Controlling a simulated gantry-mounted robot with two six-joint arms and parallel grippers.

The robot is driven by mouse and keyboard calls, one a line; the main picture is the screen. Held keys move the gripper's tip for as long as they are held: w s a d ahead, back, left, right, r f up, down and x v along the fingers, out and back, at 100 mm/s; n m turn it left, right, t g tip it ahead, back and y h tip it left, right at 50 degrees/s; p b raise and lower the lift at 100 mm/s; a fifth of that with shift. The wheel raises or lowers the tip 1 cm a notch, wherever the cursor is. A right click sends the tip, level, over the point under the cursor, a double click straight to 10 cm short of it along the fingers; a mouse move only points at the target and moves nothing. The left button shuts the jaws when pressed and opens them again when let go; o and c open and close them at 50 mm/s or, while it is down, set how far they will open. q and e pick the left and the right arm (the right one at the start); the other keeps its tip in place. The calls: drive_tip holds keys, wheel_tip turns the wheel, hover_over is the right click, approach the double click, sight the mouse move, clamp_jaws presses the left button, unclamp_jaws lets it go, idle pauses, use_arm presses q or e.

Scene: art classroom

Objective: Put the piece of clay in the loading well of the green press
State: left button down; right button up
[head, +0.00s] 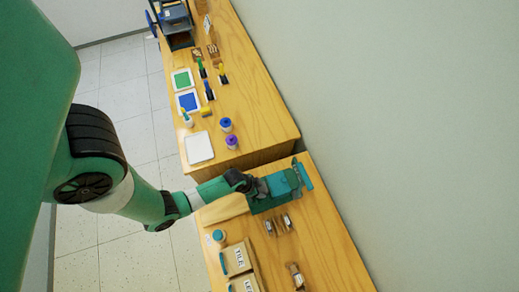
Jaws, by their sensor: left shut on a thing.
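The green press (285,184) stands near the far end of the closer wooden table, beside the wall. My left arm comes in from the left, and my left gripper (256,186) is at the press, over its left part. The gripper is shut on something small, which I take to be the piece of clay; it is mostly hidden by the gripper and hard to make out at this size. The loading well is also hidden, so I cannot tell whether the held piece is inside it or above it. My right gripper is not in view.
Small metal-and-wood items (278,224) lie just below the press. A teal-lidded jar (219,236) and labelled boxes (238,258) stand at the table's left edge. A second table (255,110) beyond a gap holds paint trays, bottles and a white tray (199,147).

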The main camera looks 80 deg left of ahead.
use_arm(q)
drive_tip(key=shift+f+b, duration=1.85)
drive_tip(key=shift+f, duration=0.75)
unclamp_jaws()
drive_tip(key=shift+r, duration=0.15)
wheel_tip(320, 180, up, 8)
drive_tip(key=p, duration=0.8)
